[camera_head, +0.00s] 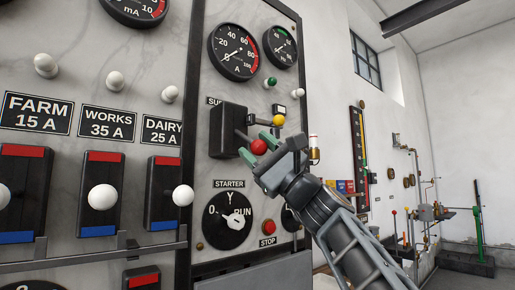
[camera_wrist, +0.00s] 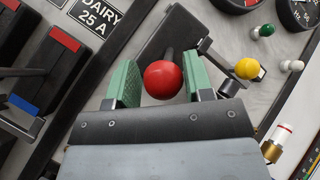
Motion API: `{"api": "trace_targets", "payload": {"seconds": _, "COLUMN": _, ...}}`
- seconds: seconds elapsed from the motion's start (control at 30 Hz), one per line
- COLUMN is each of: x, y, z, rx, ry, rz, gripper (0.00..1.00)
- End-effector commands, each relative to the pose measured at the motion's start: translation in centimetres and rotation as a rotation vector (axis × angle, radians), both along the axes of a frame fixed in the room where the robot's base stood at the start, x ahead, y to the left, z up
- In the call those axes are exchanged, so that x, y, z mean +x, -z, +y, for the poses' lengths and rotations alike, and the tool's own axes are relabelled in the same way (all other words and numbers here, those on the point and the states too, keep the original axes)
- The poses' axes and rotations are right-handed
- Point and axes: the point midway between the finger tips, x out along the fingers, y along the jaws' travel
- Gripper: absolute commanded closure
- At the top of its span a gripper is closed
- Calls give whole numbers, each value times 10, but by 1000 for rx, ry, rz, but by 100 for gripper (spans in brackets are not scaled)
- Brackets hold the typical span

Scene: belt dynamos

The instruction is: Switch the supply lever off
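The supply lever is a red ball knob (camera_head: 259,147) on a dark stem. It stands out from a black switch box (camera_head: 227,132) under a label of which only "SU" shows. My gripper (camera_head: 256,148) is open at the knob. In the wrist view the red knob (camera_wrist: 163,80) lies between the two green finger pads, with a narrow gap showing on each side. The stem runs back to the black box (camera_wrist: 180,38). My gripper hides part of the lever's right side in the head view.
A yellow knob (camera_head: 279,120) and a small green knob (camera_head: 270,82) sit close by on the panel. The starter dial (camera_head: 227,220) and a red stop button (camera_head: 268,227) are below. Levers with white balls (camera_head: 102,197) project at the left.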

Motion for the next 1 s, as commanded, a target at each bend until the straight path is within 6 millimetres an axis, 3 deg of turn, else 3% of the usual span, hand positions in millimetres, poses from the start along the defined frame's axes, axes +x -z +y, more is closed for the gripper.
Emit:
{"api": "trace_targets", "payload": {"seconds": 0.17, "x": -1, "y": -1, "z": -1, "rx": 2, "ry": 1, "rz": -2, "gripper": 37}}
{"api": "trace_targets", "payload": {"seconds": 0.47, "x": -3, "y": 3, "z": -4, "rx": 2, "ry": 2, "rz": -3, "gripper": 37}}
{"api": "trace_targets", "payload": {"seconds": 1.0, "x": -40, "y": 69, "z": -67, "rx": 2, "ry": 5, "rz": -2, "gripper": 37}}
